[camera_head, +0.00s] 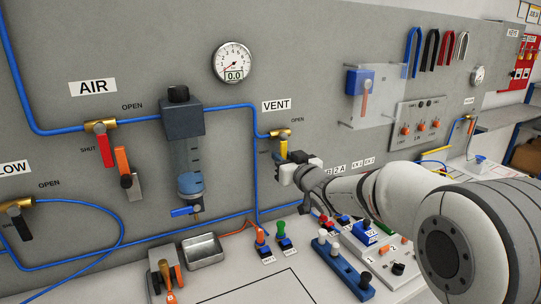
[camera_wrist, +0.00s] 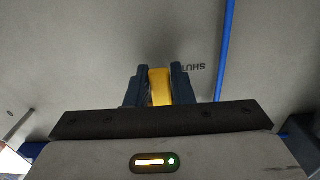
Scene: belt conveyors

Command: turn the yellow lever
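The yellow lever (camera_head: 284,149) hangs down from the brass vent valve (camera_head: 280,133) on the grey panel, under the VENT sign. An OPEN label is at the upper right of the valve and a SHUT label at the lower left of the lever. My gripper (camera_head: 291,160) is at the lever's lower part. In the wrist view the yellow lever (camera_wrist: 160,86) stands between the two dark fingers of my gripper (camera_wrist: 160,74). The fingers flank it closely with no clear gap, so my gripper looks shut on it. The lever's lower end is partly hidden by my gripper.
A blue pipe (camera_head: 257,180) runs down the panel left of my gripper. A red lever (camera_head: 101,151) and an orange-handled switch (camera_head: 124,168) are farther left.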

